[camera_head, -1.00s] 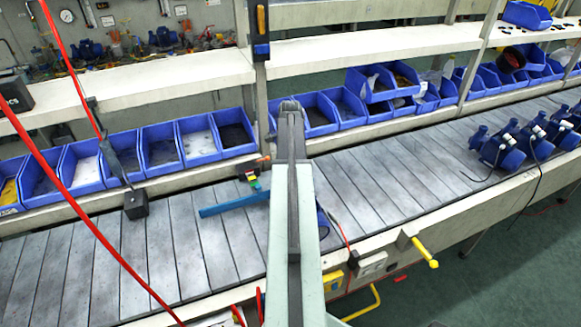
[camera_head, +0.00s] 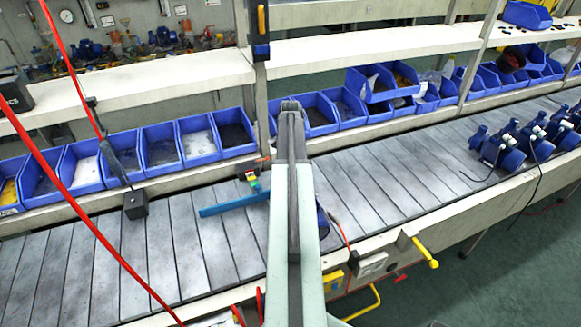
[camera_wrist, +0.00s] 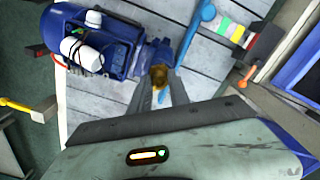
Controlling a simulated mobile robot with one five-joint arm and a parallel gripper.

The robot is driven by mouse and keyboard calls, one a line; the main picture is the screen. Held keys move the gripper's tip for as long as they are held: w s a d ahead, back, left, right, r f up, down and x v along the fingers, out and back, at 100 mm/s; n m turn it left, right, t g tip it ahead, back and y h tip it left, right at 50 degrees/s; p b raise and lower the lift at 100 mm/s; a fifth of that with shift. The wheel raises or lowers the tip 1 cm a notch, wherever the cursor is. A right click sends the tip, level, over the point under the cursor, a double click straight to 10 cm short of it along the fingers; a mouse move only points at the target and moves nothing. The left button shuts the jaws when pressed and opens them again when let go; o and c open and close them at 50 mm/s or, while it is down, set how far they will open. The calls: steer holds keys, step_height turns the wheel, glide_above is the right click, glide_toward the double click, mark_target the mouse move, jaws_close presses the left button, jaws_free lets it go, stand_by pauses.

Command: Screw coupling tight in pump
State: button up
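The blue pump (camera_wrist: 112,42) lies at the upper left of the wrist view, on the grey slats. The brass coupling (camera_wrist: 159,76) sits at the pump's right end, where the two meet. My gripper (camera_wrist: 162,80) has its dark fingers on both sides of the coupling, and they look closed on it. A small light blue piece shows between the fingers, just below the coupling. How deep the coupling sits in the pump cannot be seen. In the head view my arm hides the gripper, the coupling and most of the pump; only a blue edge (camera_head: 322,222) shows.
A blue bar (camera_head: 232,205) lies across the slatted conveyor (camera_head: 150,250) beside my arm; it also shows in the wrist view (camera_wrist: 190,40). Blue bins (camera_head: 160,150) line the back. Several blue pumps (camera_head: 500,150) stand at the right. A red hose (camera_head: 65,180) hangs at the left.

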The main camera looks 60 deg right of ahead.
jaws_close()
steer(key=shift+m, duration=1.7)
steer(key=shift+m, duration=0.6)
steer(key=o, duration=0.6)
jaws_free()
steer(key=shift+c, duration=0.2)
